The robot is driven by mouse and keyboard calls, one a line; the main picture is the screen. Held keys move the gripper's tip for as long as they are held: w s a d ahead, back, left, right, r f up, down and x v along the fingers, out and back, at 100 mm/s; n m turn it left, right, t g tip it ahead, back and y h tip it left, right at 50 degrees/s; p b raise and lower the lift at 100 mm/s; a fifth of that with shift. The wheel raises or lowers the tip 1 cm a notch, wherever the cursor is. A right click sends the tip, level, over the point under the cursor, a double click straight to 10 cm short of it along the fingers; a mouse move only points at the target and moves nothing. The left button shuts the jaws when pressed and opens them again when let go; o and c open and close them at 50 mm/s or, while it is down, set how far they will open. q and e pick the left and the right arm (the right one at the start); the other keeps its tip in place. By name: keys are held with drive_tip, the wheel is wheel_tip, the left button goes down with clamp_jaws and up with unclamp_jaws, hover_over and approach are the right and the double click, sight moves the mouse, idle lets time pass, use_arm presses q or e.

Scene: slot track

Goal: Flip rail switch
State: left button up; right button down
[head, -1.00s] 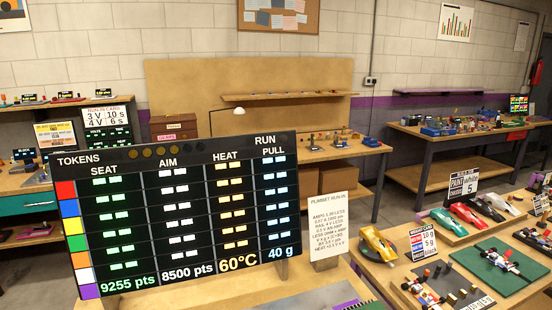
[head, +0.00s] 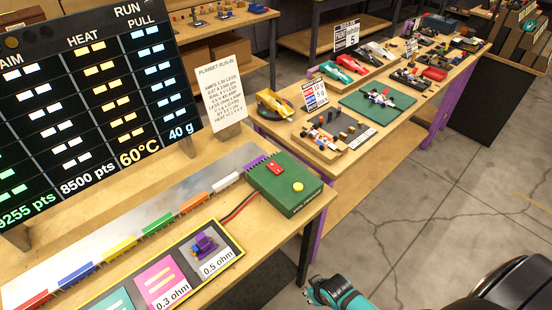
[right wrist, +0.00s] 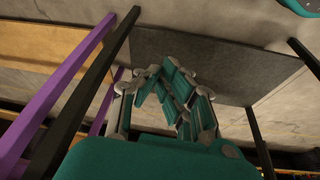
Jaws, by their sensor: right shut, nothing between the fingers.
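A green box (head: 286,184) sits at the right end of the near bench. On its top are a small red switch (head: 275,167) and a round yellow button (head: 298,186). I cannot tell which way the red switch is set. My right gripper (head: 330,291) is at the bottom of the head view, off the bench's right side and apart from the box. In the right wrist view the same gripper (right wrist: 178,82) is shut and empty, with bench legs and floor beyond it. My left gripper is in neither view.
A row of coloured strips lies along the near bench, with a tray (head: 243,251) of ohm-marked cards in front. The score board (head: 95,95) and a run-in card (head: 220,98) stand behind. A car bench (head: 345,168) is beyond; bare floor (head: 420,215) lies right.

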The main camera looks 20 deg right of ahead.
sight(276, 165)
drive_tip(key=w+a+r, duration=0.1)
drive_tip(key=w+r, duration=0.1)
drive_tip(key=r, duration=0.6)
drive_tip(key=w+a+r+n+t+y+b, duration=0.1)
drive_tip(key=w+a+r, duration=0.1)
drive_tip(key=r, duration=0.5)
drive_tip(key=w+a+r+n+t, duration=0.1)
drive_tip(key=w+r, duration=0.2)
drive_tip(key=r, duration=0.5)
drive_tip(key=shift+w+a+r+y, duration=0.2)
drive_tip(key=shift+a+r+y, duration=0.15)
drive_tip(key=shift+y, duration=0.05)
drive_tip(key=w+d+r, duration=0.1)
drive_tip(key=w+r, duration=0.1)
drive_tip(key=w, duration=0.1)
drive_tip(key=w+d+r+t, duration=0.1)
drive_tip(key=w+r, duration=0.1)
drive_tip(key=w, duration=0.1)
drive_tip(key=w+d+r+t, duration=0.1)
drive_tip(key=w+r, duration=0.1)
drive_tip(key=w, duration=0.1)
drive_tip(key=shift+r+n+y, duration=0.2)
drive_tip(key=shift+n+y, duration=0.1)
drive_tip(key=shift+y, duration=0.1)
drive_tip(key=w+d+r+t, duration=0.1)
drive_tip(key=w+d+r, duration=0.5)
drive_tip(key=r, duration=0.3)
drive_tip(key=shift+w+r+m+t+b, duration=0.3)
drive_tip(key=shift+w+r+m+t, duration=0.1)
drive_tip(key=shift+w, duration=0.3)
